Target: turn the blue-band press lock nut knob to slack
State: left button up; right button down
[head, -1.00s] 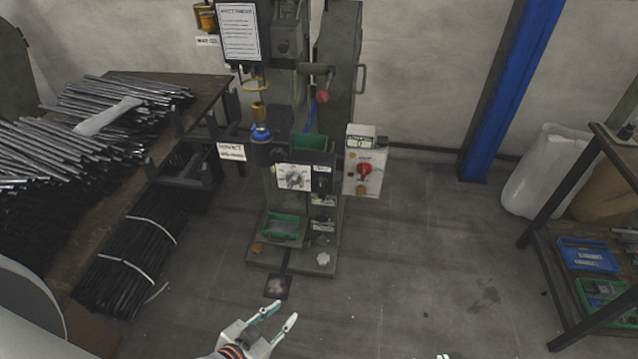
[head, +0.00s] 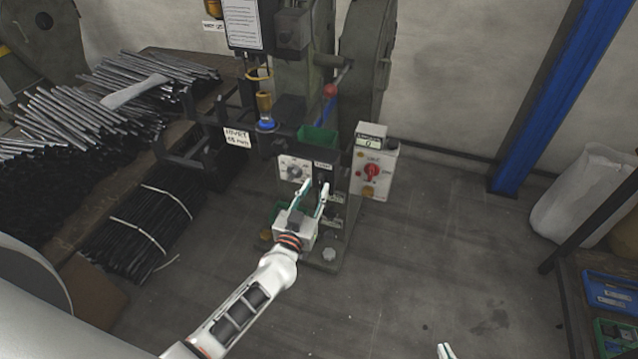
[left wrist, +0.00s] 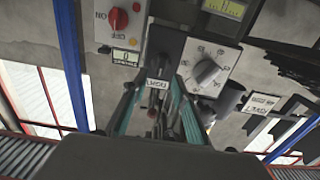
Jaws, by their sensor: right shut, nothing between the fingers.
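The press with the blue band (head: 266,125) stands at the centre of the head view. Its front carries a white dial plate (head: 293,169) with a grey knob; this dial knob (left wrist: 207,70) also shows in the left wrist view. Right of the plate is a dark labelled panel (head: 323,165). I cannot tell for sure which control is the lock nut knob. My left gripper (head: 314,187) is open in front of the panel; in the left wrist view its fingers (left wrist: 153,88) stand apart, nothing visibly held. My right gripper (head: 445,351) is shut and empty at the bottom edge.
A control box (head: 373,165) with a red switch is right of the press. Rods (head: 60,125) lie on a bench at left.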

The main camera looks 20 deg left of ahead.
aim_at(320, 181)
pick_arm(q)
jog(key=shift+w+d, duration=0.1)
jog(key=shift+w, duration=1.6)
grip_shut()
